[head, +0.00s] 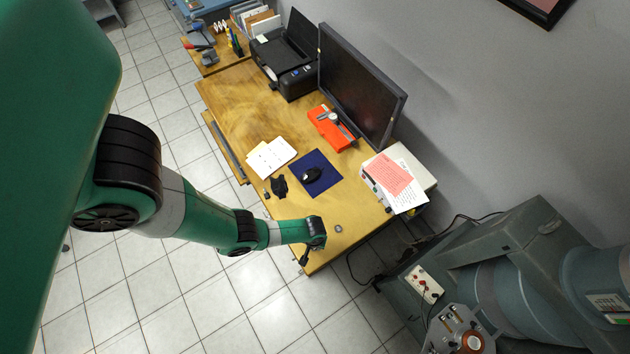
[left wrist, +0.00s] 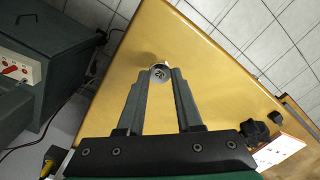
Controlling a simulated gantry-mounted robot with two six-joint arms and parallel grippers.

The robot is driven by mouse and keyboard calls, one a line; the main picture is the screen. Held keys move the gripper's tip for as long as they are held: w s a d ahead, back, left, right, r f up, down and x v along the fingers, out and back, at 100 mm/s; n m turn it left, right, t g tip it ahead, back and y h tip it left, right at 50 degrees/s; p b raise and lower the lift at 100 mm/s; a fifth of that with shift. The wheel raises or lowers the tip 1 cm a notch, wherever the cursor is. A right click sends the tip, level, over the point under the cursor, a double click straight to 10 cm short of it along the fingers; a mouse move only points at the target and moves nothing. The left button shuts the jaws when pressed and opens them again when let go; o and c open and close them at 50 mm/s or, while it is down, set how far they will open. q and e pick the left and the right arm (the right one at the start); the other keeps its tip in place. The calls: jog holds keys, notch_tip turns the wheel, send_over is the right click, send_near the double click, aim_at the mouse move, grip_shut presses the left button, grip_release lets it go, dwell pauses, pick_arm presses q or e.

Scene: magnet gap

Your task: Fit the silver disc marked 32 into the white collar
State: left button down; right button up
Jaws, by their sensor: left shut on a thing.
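My left gripper (left wrist: 161,74) is shut on the silver disc (left wrist: 159,73), whose dark centre shows a mark that reads like 32. The disc sits between the two fingertips, its face toward the camera. In the head view my left gripper (head: 305,258) is at the near corner of the desk; the disc is not clear there. A small round grey-white thing (head: 338,229) sits on the desk just right of the gripper. It may be the white collar, but it is too small to tell. I cannot pick out a collar in the left wrist view. My right gripper is not in view.
Grey machinery (head: 500,245) stands right of the desk.

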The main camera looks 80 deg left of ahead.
pick_arm(q)
jog(key=f+b, duration=0.3)
jog(key=shift+w+a+f, duration=0.25)
jog(key=shift+a+f, duration=0.15)
jog(key=shift+f, duration=0.3)
jog(key=c, duration=0.6)
grip_release()
jog(key=shift+r, duration=0.1)
notch_tip(320, 180, up, 12)
jog(key=p, duration=1.1)
jog(key=shift+r, duration=0.2)
